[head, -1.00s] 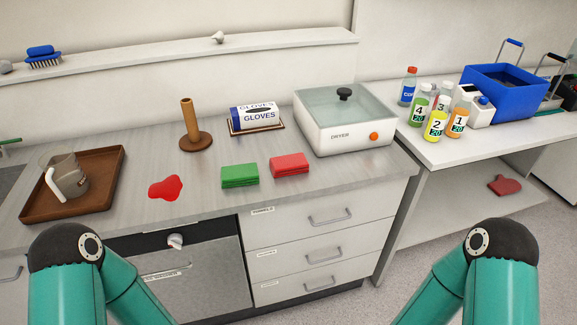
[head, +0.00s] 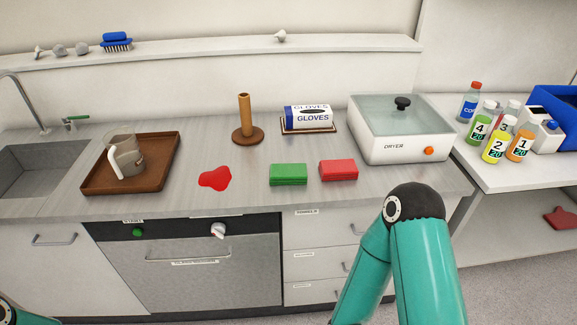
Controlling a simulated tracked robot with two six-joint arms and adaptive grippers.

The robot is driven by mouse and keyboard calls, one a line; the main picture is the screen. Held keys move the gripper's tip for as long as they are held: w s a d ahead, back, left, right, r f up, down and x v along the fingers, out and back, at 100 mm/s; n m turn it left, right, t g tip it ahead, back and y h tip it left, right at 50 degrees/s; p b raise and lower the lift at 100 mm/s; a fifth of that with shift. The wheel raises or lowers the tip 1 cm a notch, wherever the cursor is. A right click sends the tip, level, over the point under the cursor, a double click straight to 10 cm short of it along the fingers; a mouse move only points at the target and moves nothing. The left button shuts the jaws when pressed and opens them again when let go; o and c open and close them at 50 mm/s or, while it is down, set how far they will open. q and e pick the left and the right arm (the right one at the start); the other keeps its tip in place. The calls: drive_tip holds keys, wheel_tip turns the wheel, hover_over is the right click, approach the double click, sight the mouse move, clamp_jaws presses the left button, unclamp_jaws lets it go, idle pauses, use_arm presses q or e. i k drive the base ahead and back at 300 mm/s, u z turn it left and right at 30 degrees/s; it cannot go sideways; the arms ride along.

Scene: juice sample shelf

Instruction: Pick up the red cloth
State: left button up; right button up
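The red cloth (head: 338,170) is a folded stack lying on the grey counter, right of a folded green cloth (head: 289,174) and in front of the dryer. A small gap separates the two cloths. Another red item (head: 561,218) lies on the low shelf at the far right; I cannot tell what it is.
A red spill (head: 215,178) lies left of the green cloth. A brown tray (head: 160,178) with a glass jug (head: 124,158), a wooden holder (head: 244,122), a glove box (head: 308,117) and a dryer (head: 400,140) stand around. Bottles (head: 493,148) stand on the right table.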

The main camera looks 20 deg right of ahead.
sight(335, 169)
drive_tip(key=z, duration=1)
drive_tip(key=i, duration=0.1)
drive_tip(key=u, duration=2.2)
drive_tip(key=k, duration=1.55)
drive_tip(key=z, duration=1.05)
drive_tip(key=i, duration=1)
drive_tip(key=z, duration=0.15)
